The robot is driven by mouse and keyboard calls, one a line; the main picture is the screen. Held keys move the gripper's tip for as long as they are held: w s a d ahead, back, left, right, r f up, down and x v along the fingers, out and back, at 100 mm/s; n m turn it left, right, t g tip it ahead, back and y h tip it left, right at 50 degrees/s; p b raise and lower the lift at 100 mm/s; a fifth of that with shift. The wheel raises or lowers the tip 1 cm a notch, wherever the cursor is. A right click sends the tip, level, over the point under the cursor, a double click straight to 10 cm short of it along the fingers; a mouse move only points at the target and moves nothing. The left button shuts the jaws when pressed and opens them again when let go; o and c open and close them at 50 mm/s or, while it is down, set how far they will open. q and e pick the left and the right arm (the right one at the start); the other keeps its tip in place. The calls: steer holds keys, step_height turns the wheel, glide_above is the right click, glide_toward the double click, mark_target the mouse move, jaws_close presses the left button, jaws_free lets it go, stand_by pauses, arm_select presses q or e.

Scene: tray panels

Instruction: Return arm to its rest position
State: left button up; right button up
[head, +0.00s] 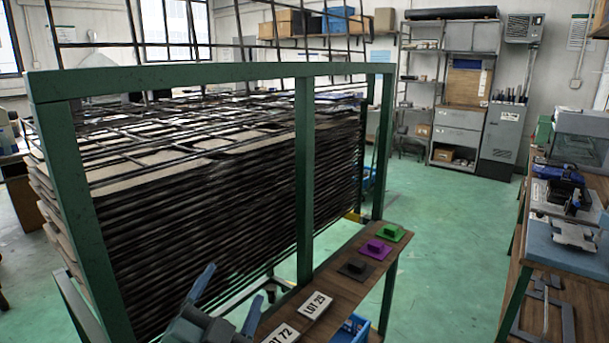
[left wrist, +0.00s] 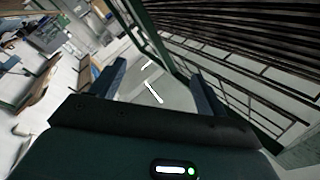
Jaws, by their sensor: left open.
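My left gripper (head: 232,284) is low in the head view, in front of the green rack frame. Its two blue-grey fingers are apart, with nothing between them. In the left wrist view the same gripper (left wrist: 157,72) shows both fingers spread over blurred floor, with dark rack bars at the upper right. The left arm behind the gripper is mostly out of the picture. My right gripper is in neither view.
The green rack (head: 303,190) holds many stacked trays (head: 210,215). A wooden bench (head: 330,283) carries label cards (head: 316,305) and black, purple (head: 375,249) and green blocks. Another bench stands at right. The floor (head: 450,240) between is clear.

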arm_select(q)
steer(key=s+a+f+n+g+y, duration=0.3)
steer(key=s+a+f+g, duration=0.1)
steer(key=f, duration=0.3)
steer(key=s+a+f+n+g+y, duration=0.2)
steer(key=s+a+f+n+g, duration=0.2)
steer(key=f, duration=0.3)
steer(key=s+a+f+n+g+h, duration=0.1)
steer(key=s+f+g, duration=0.35)
steer(key=s, duration=0.35)
steer(key=s+f+g, duration=0.4)
steer(key=s+f, duration=0.1)
steer(key=s, duration=0.3)
steer(key=w+d+f+t+h, duration=0.3)
steer(key=w+d+f+t, duration=0.3)
steer(key=f+t, duration=0.1)
